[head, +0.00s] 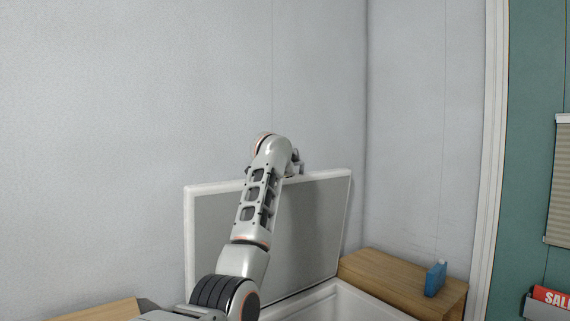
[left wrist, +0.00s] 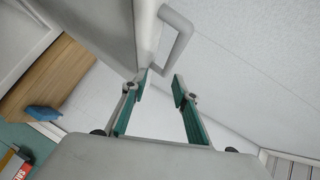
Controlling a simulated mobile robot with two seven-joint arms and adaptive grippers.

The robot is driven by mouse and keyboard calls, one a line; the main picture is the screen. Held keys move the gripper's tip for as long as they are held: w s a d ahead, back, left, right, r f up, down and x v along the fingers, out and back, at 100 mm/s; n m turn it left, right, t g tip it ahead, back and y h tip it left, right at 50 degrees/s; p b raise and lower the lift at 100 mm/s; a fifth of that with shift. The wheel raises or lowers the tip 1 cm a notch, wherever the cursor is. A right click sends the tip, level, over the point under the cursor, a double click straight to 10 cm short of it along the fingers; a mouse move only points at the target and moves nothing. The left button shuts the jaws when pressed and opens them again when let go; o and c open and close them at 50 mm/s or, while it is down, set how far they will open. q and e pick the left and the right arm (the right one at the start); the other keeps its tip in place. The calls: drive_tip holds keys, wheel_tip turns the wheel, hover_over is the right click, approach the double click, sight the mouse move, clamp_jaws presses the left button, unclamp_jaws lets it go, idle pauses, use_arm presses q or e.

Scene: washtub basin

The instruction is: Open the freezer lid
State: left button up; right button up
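The freezer lid (head: 312,225) stands raised, close to upright, with its grey inner panel and white rim facing me in the head view. The white freezer body (head: 335,303) shows below it, its top open. In the left wrist view the lid (left wrist: 95,25) fills the upper left, and its pale handle (left wrist: 182,38) sticks out from the edge. My left gripper (left wrist: 160,78) is open, its green-padded fingers spread just short of the handle and apart from it. In the head view my left arm reaches the lid's top edge and mostly hides the gripper. My right gripper is in neither view.
A wooden cabinet (head: 395,283) with a blue bottle (head: 435,279) stands right of the freezer. Another wooden top (head: 95,312) shows at the lower left. Grey walls stand close behind the lid. A red SALE sign (head: 552,297) is at the far right.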

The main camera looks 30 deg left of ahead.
use_arm(q)
drive_tip(key=v, duration=0.7)
idle(0.4)
